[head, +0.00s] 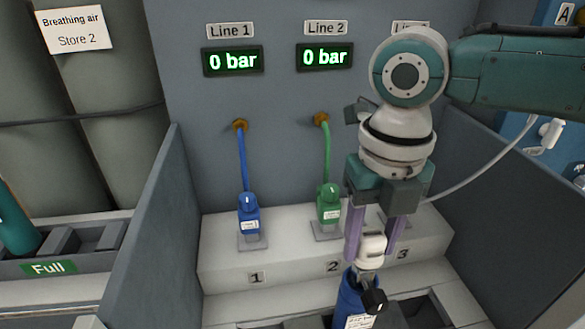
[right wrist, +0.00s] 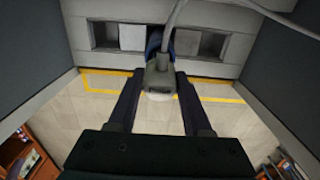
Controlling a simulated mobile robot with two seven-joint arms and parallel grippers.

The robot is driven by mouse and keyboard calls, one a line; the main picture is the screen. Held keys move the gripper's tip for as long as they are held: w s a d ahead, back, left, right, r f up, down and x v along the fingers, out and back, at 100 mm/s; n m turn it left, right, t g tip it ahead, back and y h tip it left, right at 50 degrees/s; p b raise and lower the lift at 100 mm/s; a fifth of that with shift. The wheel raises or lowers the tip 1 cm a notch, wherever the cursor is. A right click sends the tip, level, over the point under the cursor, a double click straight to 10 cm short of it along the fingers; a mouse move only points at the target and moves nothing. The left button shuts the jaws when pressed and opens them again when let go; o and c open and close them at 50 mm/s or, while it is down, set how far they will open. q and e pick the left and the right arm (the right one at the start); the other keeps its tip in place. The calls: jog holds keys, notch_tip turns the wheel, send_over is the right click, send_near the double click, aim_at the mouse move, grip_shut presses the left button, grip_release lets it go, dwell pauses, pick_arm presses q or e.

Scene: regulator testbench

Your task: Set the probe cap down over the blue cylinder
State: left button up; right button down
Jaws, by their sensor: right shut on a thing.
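The white probe cap (head: 371,247) is held between the two purple fingers of my right gripper (head: 373,240). A cable runs from it up to the right. The blue cylinder (head: 352,297) stands directly below, with a black knob (head: 374,301) and a pale label on it. The cap is over the cylinder's top; I cannot tell whether they touch. In the right wrist view the cap (right wrist: 160,80) sits between the dark fingers, with a bit of the blue cylinder (right wrist: 154,42) showing behind it. The cylinder's lower part is cut off in the head view. My left gripper is not in view.
Blue (head: 249,212) and green (head: 328,202) hose connectors stand on the step at places 1 and 2. The Line 1 (head: 233,60) and Line 2 (head: 325,57) displays read 0 bar. Grey side walls (head: 150,235) flank the bench.

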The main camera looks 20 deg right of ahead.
jog(key=shift+f+b, duration=0.3)
jog(key=shift+f, duration=0.2)
jog(key=shift+c, duration=1.2)
grip_release()
notch_tip(320, 180, up, 10)
